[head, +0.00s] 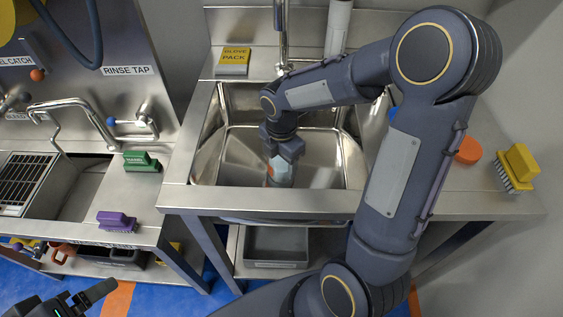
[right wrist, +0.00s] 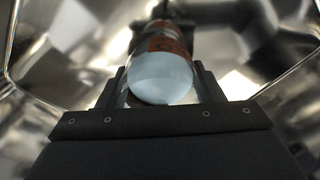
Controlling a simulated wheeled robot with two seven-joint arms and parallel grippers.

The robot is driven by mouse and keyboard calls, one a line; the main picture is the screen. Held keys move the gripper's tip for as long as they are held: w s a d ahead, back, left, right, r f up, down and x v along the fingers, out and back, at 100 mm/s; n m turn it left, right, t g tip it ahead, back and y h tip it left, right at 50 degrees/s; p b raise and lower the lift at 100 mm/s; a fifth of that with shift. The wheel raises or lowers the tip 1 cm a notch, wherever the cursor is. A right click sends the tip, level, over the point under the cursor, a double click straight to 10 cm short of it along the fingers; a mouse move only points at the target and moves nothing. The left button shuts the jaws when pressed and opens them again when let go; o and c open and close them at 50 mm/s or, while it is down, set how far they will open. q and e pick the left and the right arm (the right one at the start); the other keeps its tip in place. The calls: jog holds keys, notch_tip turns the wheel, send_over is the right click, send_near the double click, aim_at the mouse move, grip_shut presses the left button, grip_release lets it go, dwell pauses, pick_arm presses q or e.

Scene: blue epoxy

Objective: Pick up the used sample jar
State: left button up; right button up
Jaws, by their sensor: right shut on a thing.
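The used sample jar (head: 280,170) is inside the steel sink basin (head: 232,160), below my right gripper (head: 284,148). It looks pale with a reddish-brown label. In the right wrist view, the jar's rounded pale end (right wrist: 160,78) sits between the two fingers of my right gripper (right wrist: 160,88), which are shut on it. I cannot tell from the head view whether the jar touches the basin floor. My left gripper (head: 88,298) shows only partly at the bottom left, dark with small green lights, away from the sink; its opening is unclear.
A yellow glove pack (head: 233,61) lies behind the sink, near the tap (head: 281,40). A yellow brush (head: 517,166) and an orange round thing (head: 469,150) are on the right counter. A green brush (head: 141,161) and a purple brush (head: 117,221) lie left. The sink walls surround my right gripper.

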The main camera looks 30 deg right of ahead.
jog(key=shift+w+d+r, duration=0.1)
jog(key=shift+r, duration=0.65)
jog(key=w+d, duration=0.1)
jog(key=d, duration=0.1)
jog(key=w+d, duration=0.1)
jog(key=d, duration=0.1)
jog(key=w+d, duration=0.2)
jog(key=shift+d+f+p, duration=0.1)
jog(key=shift+d+p, duration=0.25)
jog(key=shift+p, duration=0.05)
notch_tip(320, 180, up, 14)
jog(key=p, duration=0.2)
